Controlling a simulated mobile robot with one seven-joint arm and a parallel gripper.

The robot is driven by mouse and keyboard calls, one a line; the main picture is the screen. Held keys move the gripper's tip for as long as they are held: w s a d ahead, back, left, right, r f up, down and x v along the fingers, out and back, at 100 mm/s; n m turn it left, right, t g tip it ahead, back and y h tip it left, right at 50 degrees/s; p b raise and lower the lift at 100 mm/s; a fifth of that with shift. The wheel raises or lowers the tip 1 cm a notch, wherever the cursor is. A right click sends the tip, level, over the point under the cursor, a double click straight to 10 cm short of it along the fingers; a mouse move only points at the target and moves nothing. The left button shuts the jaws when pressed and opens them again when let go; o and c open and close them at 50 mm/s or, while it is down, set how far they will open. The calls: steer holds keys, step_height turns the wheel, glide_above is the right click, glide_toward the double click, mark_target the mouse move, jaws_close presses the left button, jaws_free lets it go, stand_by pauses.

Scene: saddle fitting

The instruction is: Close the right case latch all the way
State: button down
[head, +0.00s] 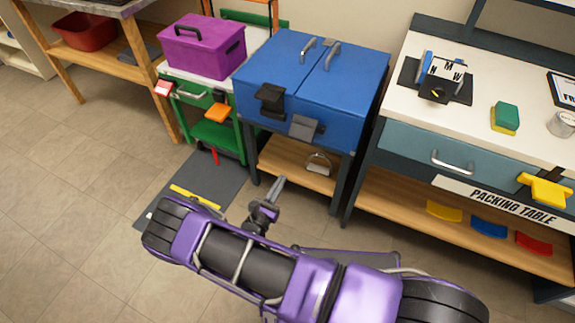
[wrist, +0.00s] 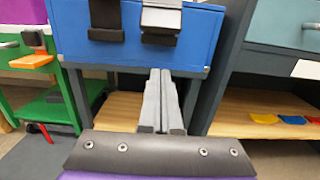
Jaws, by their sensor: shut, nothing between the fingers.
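The blue case (head: 345,75) sits on a dark-legged stand with two latches on its front. The right latch (head: 305,128) is grey; in the wrist view the right latch (wrist: 161,18) shows a light grey upper face and a dark lower edge, and appears to stick out from the case front. I cannot tell its exact angle. The left latch (head: 270,98) is black, and it also shows in the wrist view (wrist: 106,20). My gripper (head: 281,182) is shut and empty, in front of the stand and below the latches, apart from them. Its fingers (wrist: 160,72) point toward the case.
A wooden lower shelf (head: 290,172) under the case holds a metal-handled item. The packing table (head: 440,115) stands close on the right. A green cart (head: 215,135) with a purple box (head: 203,48) is on the left. The space before the case front looks clear.

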mark_target(307, 128)
steer(key=r+x, duration=0.3)
steer(key=x, duration=0.9)
steer(key=shift+b, duration=0.4)
steer(key=shift+a+r, duration=0.1)
steer(key=shift+r, duration=0.05)
